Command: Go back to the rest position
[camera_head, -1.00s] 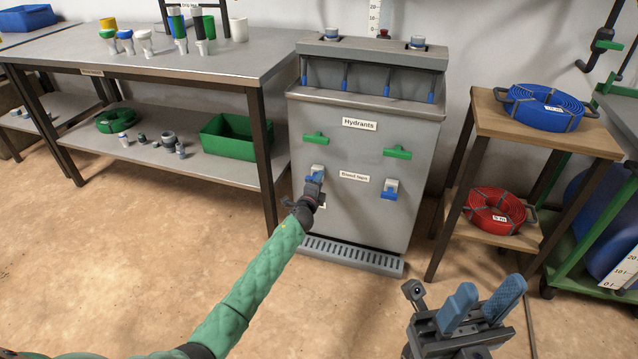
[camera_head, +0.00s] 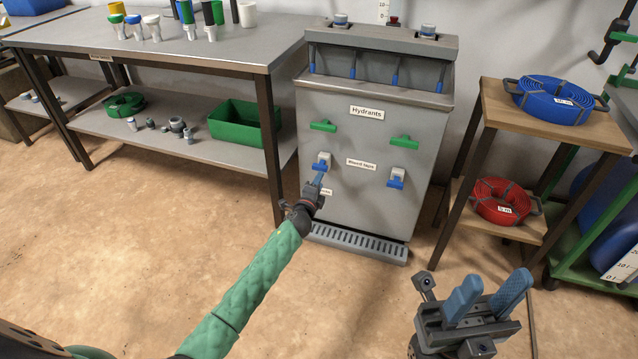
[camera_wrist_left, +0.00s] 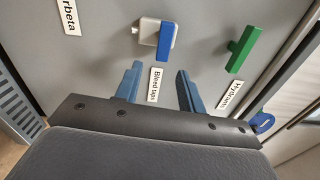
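My left gripper (camera_head: 317,181) is in front of the grey hydrant cabinet (camera_head: 375,215), just below the left blue bleed tap (camera_head: 321,161). In the left wrist view, my left gripper (camera_wrist_left: 157,76) has its two blue fingers apart with nothing between them. The blue lever (camera_wrist_left: 165,42) of the bleed tap is beyond the fingertips, clear of them. The "Bleed taps" label (camera_wrist_left: 156,85) shows between the fingers. My right gripper (camera_head: 490,290) is low at the right, its two blue fingers apart and empty.
A green handle (camera_head: 323,126) sits above the left bleed tap; the right bleed tap (camera_head: 396,178) is further along. A wooden stand (camera_head: 560,125) holds blue and red hose coils. A metal workbench (camera_head: 170,48) is at left. The floor in front is open.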

